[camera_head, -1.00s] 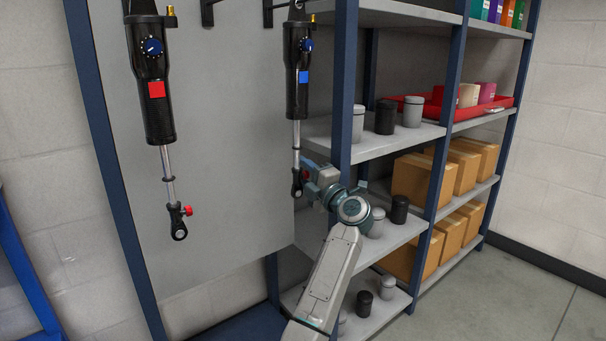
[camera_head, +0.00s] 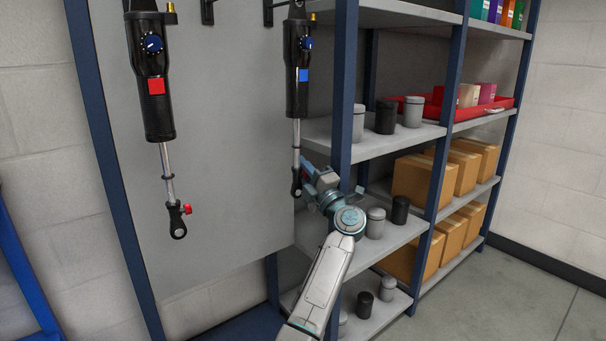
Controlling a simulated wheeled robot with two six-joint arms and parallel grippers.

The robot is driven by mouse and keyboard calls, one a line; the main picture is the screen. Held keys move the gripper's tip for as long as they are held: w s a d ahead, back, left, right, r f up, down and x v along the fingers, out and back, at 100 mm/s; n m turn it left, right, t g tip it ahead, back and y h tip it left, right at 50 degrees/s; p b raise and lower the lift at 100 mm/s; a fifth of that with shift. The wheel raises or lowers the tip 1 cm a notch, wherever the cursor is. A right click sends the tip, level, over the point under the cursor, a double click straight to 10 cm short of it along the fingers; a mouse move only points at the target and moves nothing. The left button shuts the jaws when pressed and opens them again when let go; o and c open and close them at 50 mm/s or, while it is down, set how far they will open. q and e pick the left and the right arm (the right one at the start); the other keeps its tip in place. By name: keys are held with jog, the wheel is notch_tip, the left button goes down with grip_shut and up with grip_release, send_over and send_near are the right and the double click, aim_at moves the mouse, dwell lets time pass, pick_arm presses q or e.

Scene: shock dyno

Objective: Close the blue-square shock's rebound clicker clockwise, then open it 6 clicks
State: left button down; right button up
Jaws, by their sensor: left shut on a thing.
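The blue-square shock (camera_head: 297,75) hangs upright on the grey panel, with a blue square on its black body and a blue dial near the top. Its thin rod (camera_head: 296,140) runs down to a black end eye (camera_head: 296,188). My left gripper (camera_head: 304,182) is at this lower end, on its right side, shut on the rebound clicker there. The clicker itself is hidden by the gripper. The red-square shock (camera_head: 153,85) hangs to the left, with a red knob (camera_head: 187,209) at its lower end. My right gripper is not in view.
A shelf unit with a blue upright (camera_head: 345,90) stands just right of the blue-square shock, close to my arm. The panel between the two shocks is clear.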

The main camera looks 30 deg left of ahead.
pick_arm(q)
jog(key=shift+d+r+t+y+b, duration=0.1)
jog(key=shift+t+y+b, duration=0.2)
jog(key=shift+y+b, duration=0.4)
jog(key=c, duration=1.3)
grip_release()
jog(key=shift+d, duration=0.1)
jog(key=p+v, duration=0.1)
jog(key=v, duration=0.9)
jog(key=shift+s+d+f, duration=0.15)
jog(key=shift+d+f, duration=0.05)
jog(key=shift+f, duration=0.1)
